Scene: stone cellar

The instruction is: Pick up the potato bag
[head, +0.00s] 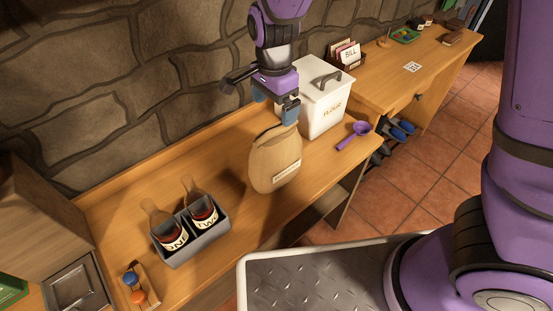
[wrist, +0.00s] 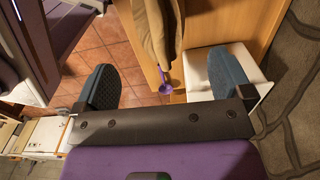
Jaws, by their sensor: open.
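The potato bag (head: 274,162) is a tan sack with a folded top and a small label. It stands upright on the wooden counter (head: 228,205) in the head view. My gripper (head: 274,103) is open and points down at the bag's top from just above. In the wrist view the bag (wrist: 162,30) shows at the top of the picture, in the gap between the two blue fingers of my gripper (wrist: 161,64). Neither finger is clearly touching it. The bag's base is out of the wrist view.
A white flour bin (head: 322,105) stands close behind the bag to the right, with a purple scoop (head: 354,134) beside it. A grey caddy (head: 192,240) with two labelled bottles stands to the left. Counter between caddy and bag is clear.

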